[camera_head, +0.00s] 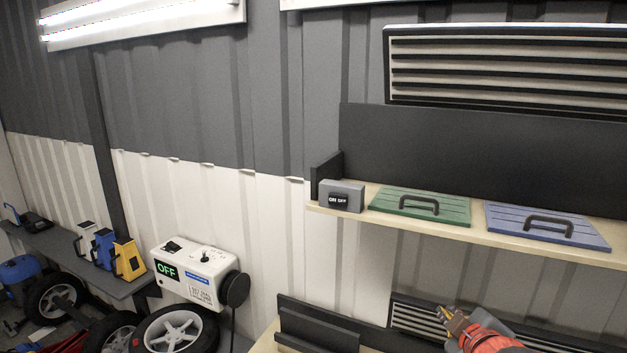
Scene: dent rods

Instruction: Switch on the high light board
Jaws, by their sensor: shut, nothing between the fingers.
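A small grey switch box (341,197) with a black rocker labelled ON OFF sits at the left end of the upper wooden shelf. The print is too small to tell which side of the rocker is pressed. A white control box (196,273) on the wall at lower left has a green OFF display, a black switch and a small knob on top, and a black round part at its right. My gripper (446,313) is at the bottom right, shut and empty, below the upper shelf and to the right of the switch box, touching neither box.
The upper shelf (480,239) also carries a green lid (420,203) and a blue lid (545,222) with black handles. Lower shelving with a dark stand (315,328) lies beneath. Wheels and yellow, blue and white tools are at left. A lit lamp (140,22) is above.

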